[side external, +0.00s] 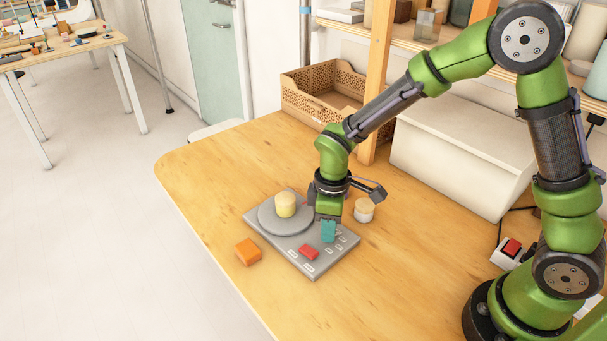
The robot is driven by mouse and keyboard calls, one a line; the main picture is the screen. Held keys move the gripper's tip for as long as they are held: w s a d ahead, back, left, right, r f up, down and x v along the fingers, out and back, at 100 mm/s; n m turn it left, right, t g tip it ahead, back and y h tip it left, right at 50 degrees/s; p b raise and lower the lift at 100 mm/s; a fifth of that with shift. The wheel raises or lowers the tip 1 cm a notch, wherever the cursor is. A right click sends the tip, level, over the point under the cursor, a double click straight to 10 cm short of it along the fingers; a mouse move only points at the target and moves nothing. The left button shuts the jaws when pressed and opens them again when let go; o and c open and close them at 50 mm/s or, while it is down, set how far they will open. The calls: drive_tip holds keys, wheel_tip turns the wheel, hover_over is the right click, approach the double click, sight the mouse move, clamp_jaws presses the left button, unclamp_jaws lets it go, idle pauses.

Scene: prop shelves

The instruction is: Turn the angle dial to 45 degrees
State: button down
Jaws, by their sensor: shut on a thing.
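A flat grey panel (285,257) lies on the wooden table. It carries a round grey disc (272,227) with a pale yellow cylinder (286,205) upright on it. A red block (309,252) sits near the panel's front corner, with small pale marks beside it. A teal block (328,234) stands on the panel's right part, also beside small pale marks. My gripper (328,221) points down and is shut on the teal block's top. The fingertips are mostly hidden by the green gripper body. I cannot read any angle marks, nor tell which part is the angle dial.
An orange block (248,252) lies left of the panel. A small white and tan jar (364,210) stands close right of my gripper. A woven basket (310,98), a shelf post (378,85) and a white box (450,165) stand behind. The table's left front is clear.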

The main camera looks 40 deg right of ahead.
drive_tip(key=m, duration=0.6)
drive_tip(key=shift+m, duration=0.4)
idle(0.4)
drive_tip(key=c, duration=0.9)
unclamp_jaws()
drive_tip(key=shift+r, duration=0.1)
wheel_tip(320, 180, up, 17)
drive_tip(key=s+d+r+m+t+y, duration=0.1)
drive_tip(key=s+d+r+m+t, duration=0.1)
drive_tip(key=s, duration=0.4)
drive_tip(key=s+d+r+m+t+y, duration=0.1)
drive_tip(key=s+d+r+m+t, duration=0.1)
drive_tip(key=s+d+t, duration=0.3)
drive_tip(key=shift+s+d+m, duration=0.25)
drive_tip(key=shift+s+m, duration=0.25)
drive_tip(key=shift+s, duration=0.6)
